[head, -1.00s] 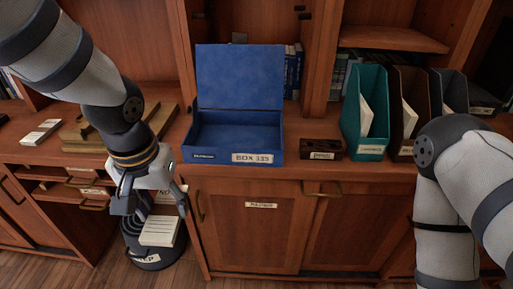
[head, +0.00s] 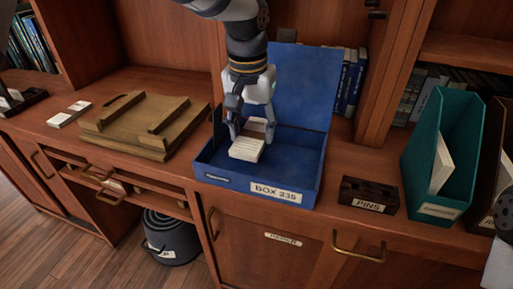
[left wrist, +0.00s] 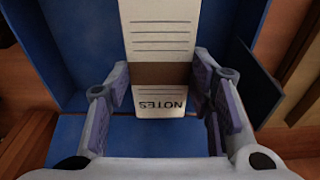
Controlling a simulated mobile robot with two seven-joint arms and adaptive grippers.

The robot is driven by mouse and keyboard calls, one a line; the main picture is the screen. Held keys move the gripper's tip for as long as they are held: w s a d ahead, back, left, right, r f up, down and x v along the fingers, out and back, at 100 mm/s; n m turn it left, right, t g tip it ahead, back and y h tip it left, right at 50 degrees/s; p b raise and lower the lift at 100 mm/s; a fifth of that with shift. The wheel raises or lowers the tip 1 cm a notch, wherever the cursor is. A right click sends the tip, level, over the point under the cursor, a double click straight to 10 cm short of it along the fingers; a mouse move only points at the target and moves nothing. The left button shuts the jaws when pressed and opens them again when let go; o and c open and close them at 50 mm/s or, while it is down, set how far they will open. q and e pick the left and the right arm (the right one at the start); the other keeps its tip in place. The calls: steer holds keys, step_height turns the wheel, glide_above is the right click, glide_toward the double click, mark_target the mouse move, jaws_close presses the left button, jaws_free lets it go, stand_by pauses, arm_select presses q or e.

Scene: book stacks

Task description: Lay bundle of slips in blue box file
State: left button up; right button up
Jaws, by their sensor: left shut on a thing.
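The blue box file (head: 231,184) stands open on the cabinet top, its lid (head: 300,90) raised at the back and a BOX label on its front. My left gripper (head: 248,132) reaches down into its left part and is shut on the bundle of slips (head: 246,151). The bundle is cream-white, and in the left wrist view it (left wrist: 160,40) shows a brown band and the word NOTES between the fingers. The blue box wall (left wrist: 238,30) shows beside it there. I cannot tell whether the bundle touches the box floor. My right gripper is not in view.
A brown wooden board with raised strips (head: 140,122) lies left of the box, with a small white stack (head: 69,114) beyond. A dark PINS holder (head: 369,194) and a teal magazine file (head: 445,150) stand to the right. A dark bin (head: 172,238) is below.

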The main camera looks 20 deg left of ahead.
mark_target(250, 140)
arm_select(q)
step_height(250, 140, down, 6)
steer(key=shift+s+r, duration=0.1)
steer(key=o, duration=1.2)
steer(key=shift+c, duration=0.2)
steer(key=r, duration=0.4)
steer(key=s+r, duration=0.1)
steer(key=r, duration=0.7)
steer(key=shift+s+p, duration=0.25)
steer(key=shift+p, duration=0.15)
steer(key=shift+f, duration=0.1)
